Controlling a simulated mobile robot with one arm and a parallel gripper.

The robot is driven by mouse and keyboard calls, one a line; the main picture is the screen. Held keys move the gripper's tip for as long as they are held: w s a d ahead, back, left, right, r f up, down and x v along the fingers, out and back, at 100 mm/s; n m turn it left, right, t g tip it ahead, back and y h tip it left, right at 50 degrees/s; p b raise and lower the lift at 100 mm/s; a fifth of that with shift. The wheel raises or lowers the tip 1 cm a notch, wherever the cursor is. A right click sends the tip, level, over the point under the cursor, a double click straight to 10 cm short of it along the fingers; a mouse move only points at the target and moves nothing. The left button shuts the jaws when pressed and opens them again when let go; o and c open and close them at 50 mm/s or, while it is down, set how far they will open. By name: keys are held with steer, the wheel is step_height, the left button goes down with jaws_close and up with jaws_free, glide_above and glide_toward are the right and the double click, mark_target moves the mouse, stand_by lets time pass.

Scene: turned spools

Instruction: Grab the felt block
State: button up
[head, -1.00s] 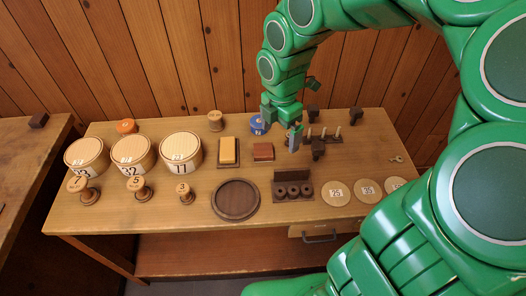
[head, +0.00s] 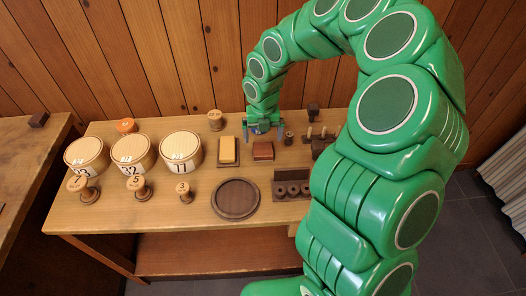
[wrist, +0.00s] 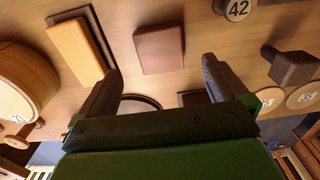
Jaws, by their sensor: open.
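A small reddish-brown block (head: 263,151) lies on the table, right of a yellow block (head: 227,149) on a dark board. I take the reddish-brown one as the felt block, though the pictures do not settle its material. My gripper (head: 263,130) is above the table, just behind the reddish-brown block in the head view. In the wrist view my gripper (wrist: 162,85) has its two dark fingers wide apart with nothing between them. The reddish-brown block (wrist: 160,49) shows beyond the gap between the fingertips, apart from them. The yellow block (wrist: 76,50) is left of it.
Round lidded boxes (head: 182,150) and numbered spools (head: 138,187) stand on the left. A round dark tray (head: 235,199) and a dark rack (head: 292,187) are in front. A small spool (head: 289,138) stands right of my gripper. My arm hides the table's right side.

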mark_target(263, 148)
steer(key=shift+f, duration=2.95)
steer(key=c, duration=1.2)
steer(key=shift+o, duration=0.2)
steer(key=shift+r, duration=0.15)
steer(key=shift+r, duration=0.65)
steer(key=s+d+r, duration=0.2)
steer(key=s+r, duration=0.9)
steer(key=s, duration=0.3)
steer(key=shift+d+r, duration=0.2)
steer(key=shift+d, duration=0.05)
